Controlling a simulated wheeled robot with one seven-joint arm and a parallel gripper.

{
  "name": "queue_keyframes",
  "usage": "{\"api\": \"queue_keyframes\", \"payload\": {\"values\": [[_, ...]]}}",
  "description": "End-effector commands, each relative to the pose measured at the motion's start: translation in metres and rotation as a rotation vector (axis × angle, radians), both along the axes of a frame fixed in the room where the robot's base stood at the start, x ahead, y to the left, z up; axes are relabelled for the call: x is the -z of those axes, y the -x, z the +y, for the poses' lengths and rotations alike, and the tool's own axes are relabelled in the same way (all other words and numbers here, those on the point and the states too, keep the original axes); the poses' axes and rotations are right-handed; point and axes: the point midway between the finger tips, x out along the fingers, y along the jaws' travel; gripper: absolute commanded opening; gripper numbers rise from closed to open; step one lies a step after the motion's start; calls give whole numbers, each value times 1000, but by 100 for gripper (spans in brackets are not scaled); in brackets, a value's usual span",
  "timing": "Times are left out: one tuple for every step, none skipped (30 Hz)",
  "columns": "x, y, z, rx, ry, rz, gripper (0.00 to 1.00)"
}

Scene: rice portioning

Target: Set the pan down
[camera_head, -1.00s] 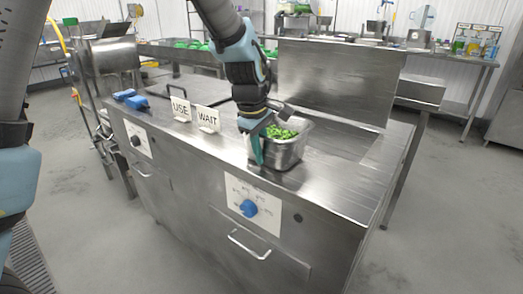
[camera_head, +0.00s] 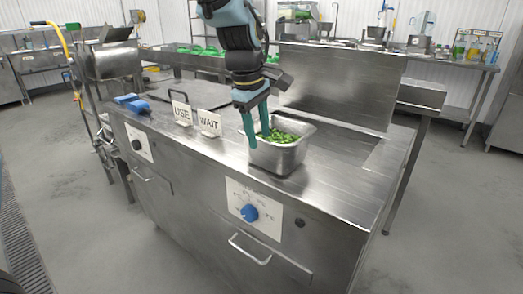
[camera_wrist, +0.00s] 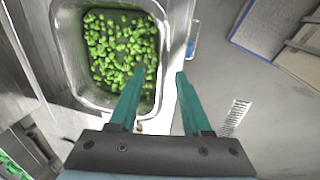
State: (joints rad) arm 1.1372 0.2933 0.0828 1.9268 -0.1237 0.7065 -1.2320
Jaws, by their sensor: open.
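The steel pan (camera_head: 277,160) of green pieces (camera_head: 278,137) sits upright on the steel counter, right of the WAIT sign. My gripper (camera_head: 257,138) is at the pan's near left rim, pointing down, with its teal fingers spread. In the wrist view the pan (camera_wrist: 67,40) fills the upper left. There one finger of my gripper (camera_wrist: 161,72) overlaps the inside of the pan and the other is outside it, with the rim running between them. Whether a finger touches the rim is not clear.
The USE sign (camera_head: 181,113) and WAIT sign (camera_head: 209,123) stand on the counter (camera_head: 330,185) left of the pan. Blue objects (camera_head: 132,103) lie at the far left. An upright steel panel (camera_head: 340,85) stands behind. The counter right of the pan is clear.

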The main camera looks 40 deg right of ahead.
Motion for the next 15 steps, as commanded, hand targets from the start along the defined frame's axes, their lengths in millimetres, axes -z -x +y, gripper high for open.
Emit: {"api": "queue_keyframes", "payload": {"values": [[-10, 0, 1, 0, 5, -2, 48], [-16, 0, 3, 0, 4, -2, 48], [-22, 1, 5, 1, 3, -3, 48], [-26, 1, 6, 1, 3, -2, 48], [-30, 1, 6, 1, 3, -2, 48], [-35, 2, 7, 1, 3, -2, 48], [-38, 2, 8, 1, 2, -2, 48], [-40, 2, 9, 1, 2, -2, 48], [-43, 2, 9, 1, 2, -2, 48], [-44, 2, 10, 1, 1, -1, 48], [-45, 2, 10, 1, 0, -1, 48], [-46, 3, 10, 1, 0, 0, 48], [-47, 3, 11, 0, 0, 0, 48], [-47, 3, 11, 0, -1, 0, 48], [-47, 3, 11, 0, -1, 0, 48]]}}
